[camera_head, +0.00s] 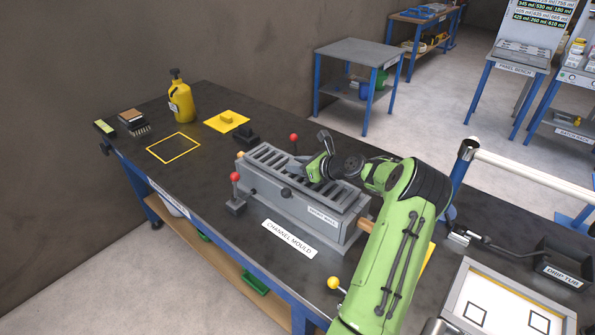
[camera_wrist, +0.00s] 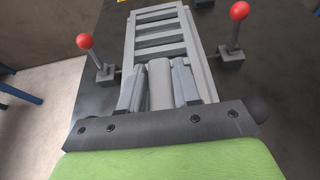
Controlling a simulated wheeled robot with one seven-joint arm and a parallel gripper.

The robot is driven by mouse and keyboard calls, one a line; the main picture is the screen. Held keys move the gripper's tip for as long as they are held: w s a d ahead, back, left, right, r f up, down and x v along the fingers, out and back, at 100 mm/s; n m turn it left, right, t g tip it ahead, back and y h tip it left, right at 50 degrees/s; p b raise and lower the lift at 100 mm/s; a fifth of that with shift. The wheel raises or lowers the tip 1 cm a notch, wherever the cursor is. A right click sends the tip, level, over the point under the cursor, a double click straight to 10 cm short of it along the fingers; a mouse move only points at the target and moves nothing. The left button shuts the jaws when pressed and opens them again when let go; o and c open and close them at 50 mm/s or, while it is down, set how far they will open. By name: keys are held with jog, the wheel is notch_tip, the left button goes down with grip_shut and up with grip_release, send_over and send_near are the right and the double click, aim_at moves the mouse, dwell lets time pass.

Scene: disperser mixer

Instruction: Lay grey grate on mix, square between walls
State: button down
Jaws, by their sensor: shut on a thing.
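The grey grate (camera_head: 270,157) has dark gaps between its bars. It is over the top of the grey channel mould (camera_head: 300,222), running along its length between the long walls. It also shows in the wrist view (camera_wrist: 160,29), extending away from my gripper. My gripper (camera_head: 307,175) is above the mould's middle. In the wrist view my gripper (camera_wrist: 159,88) is shut on a grey rounded part of the grate between its fingers. The mix is hidden under the grate. I cannot tell whether the grate touches the mix or lies fully level.
Red-knobbed levers (camera_head: 235,190) (camera_head: 294,143) stand on both sides of the mould. A yellow-knobbed lever (camera_head: 334,284) is at the front. A yellow bottle (camera_head: 181,101) and a yellow outlined square (camera_head: 174,147) are on the bench's left. A drip tub (camera_head: 563,264) is at right.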

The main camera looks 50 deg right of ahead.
jog(key=shift+f, duration=0.5)
jog(key=shift+r, duration=0.1)
jog(key=c, duration=0.8)
grip_release()
